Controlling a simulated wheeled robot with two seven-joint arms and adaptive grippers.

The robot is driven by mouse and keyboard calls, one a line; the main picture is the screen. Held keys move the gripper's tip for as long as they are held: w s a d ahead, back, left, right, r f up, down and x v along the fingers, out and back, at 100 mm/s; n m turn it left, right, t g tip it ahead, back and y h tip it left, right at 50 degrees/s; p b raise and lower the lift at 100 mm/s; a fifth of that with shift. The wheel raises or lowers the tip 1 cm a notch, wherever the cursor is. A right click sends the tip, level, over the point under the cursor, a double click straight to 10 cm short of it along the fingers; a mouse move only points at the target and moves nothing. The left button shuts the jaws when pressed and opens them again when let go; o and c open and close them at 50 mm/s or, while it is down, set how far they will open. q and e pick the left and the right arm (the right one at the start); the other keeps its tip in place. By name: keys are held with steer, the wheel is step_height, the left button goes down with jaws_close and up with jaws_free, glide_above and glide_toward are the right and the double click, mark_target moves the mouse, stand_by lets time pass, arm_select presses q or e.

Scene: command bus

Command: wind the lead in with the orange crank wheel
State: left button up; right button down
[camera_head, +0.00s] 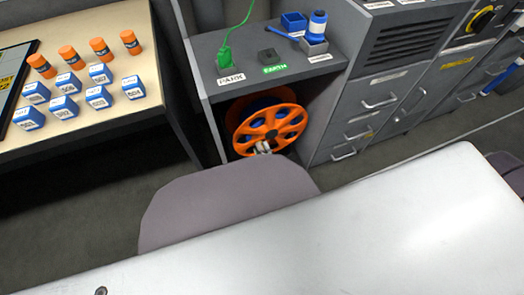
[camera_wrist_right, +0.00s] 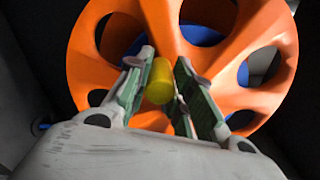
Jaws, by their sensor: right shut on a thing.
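The orange crank wheel (camera_head: 268,128) stands upright in the open bay of a grey cabinet, with a blue drum (camera_head: 240,108) partly showing behind it. In the right wrist view the wheel (camera_wrist_right: 262,65) fills the top, with blue showing through its openings. My right gripper (camera_wrist_right: 160,88) is shut on the yellow crank knob (camera_wrist_right: 160,80), one finger on each side of it. In the head view this gripper (camera_head: 263,147) shows only as a small pale shape at the wheel's lower edge. A green lead (camera_head: 237,32) rises from a green plug (camera_head: 224,56) above the PARK label. My left gripper is not in view.
The bay's side walls flank the wheel closely. A table (camera_head: 140,100) at left holds blue blocks and orange cylinders.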

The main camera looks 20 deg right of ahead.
steer(key=shift+s+a, duration=0.1)
steer(key=shift+a, duration=0.05)
steer(key=c, duration=1.7)
jaws_free()
steer(key=o, duration=0.5)
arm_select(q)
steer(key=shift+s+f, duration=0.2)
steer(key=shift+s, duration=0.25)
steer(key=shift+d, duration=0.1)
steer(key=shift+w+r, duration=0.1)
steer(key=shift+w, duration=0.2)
arm_select(e)
steer(key=shift+d+f, duration=0.1)
steer(key=shift+d, duration=0.1)
